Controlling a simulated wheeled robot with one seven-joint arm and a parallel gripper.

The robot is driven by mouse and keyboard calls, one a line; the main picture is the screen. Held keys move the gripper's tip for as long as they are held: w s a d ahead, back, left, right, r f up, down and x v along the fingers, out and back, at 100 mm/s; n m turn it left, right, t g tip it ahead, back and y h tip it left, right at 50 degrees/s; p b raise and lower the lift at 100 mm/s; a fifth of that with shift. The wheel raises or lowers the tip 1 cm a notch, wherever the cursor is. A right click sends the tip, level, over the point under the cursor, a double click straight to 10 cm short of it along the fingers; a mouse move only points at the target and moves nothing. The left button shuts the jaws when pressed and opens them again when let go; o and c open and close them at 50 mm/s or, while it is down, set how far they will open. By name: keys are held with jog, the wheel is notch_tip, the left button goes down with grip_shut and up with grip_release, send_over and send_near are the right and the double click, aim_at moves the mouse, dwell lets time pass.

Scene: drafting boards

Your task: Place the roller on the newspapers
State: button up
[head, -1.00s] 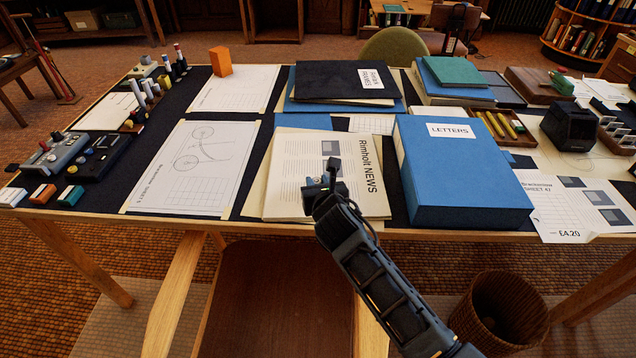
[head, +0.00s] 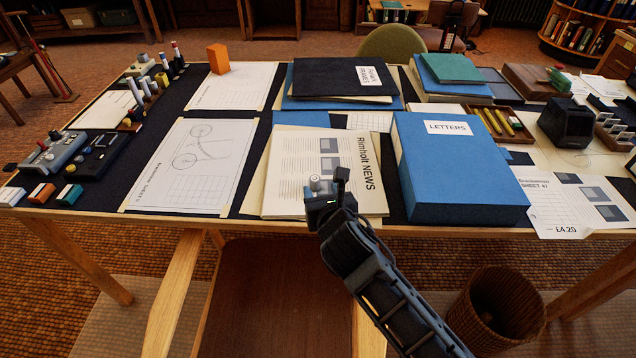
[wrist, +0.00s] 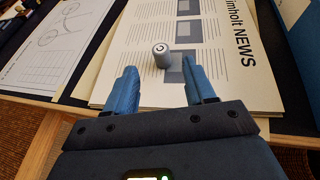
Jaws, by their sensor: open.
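The newspapers (head: 295,160) lie in a stack at the table's front middle, headed "Rimholt NEWS"; they also fill the upper wrist view (wrist: 225,75). The roller (wrist: 162,56), a short grey cylinder with a pale marked top, stands upright on the top newspaper. It also shows in the head view (head: 319,184), beside my gripper. My gripper (wrist: 158,74) is open, with its blue fingers spread apart. The roller is just beyond the fingertips, with clear space around it, and not held. In the head view my gripper (head: 328,195) is over the stack's front edge.
A blue LETTERS box (head: 465,180) stands close right of the newspapers. A taped drawing sheet (head: 185,165) lies to the left. Dark folders (head: 330,78) lie behind. The table's front edge and a wooden chair are below my arm.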

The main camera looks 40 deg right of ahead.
jog(key=shift+v, duration=2.35)
jog(key=shift+s, duration=0.1)
jog(key=s+a+m+t+y, duration=0.1)
jog(key=s+a+m+y, duration=0.25)
jog(key=s+m, duration=0.5)
jog(key=s+a+m+t+y, duration=0.15)
jog(key=s+a+m, duration=0.35)
jog(key=s, duration=0.6)
jog(key=s+a+r+m+y, duration=0.2)
jog(key=s+r+m, duration=0.8)
jog(key=m, duration=0.6)
jog(key=s+t, duration=0.1)
jog(key=s, duration=0.1)
jog(key=shift+s+r, duration=0.3)
jog(key=shift+s, duration=0.05)
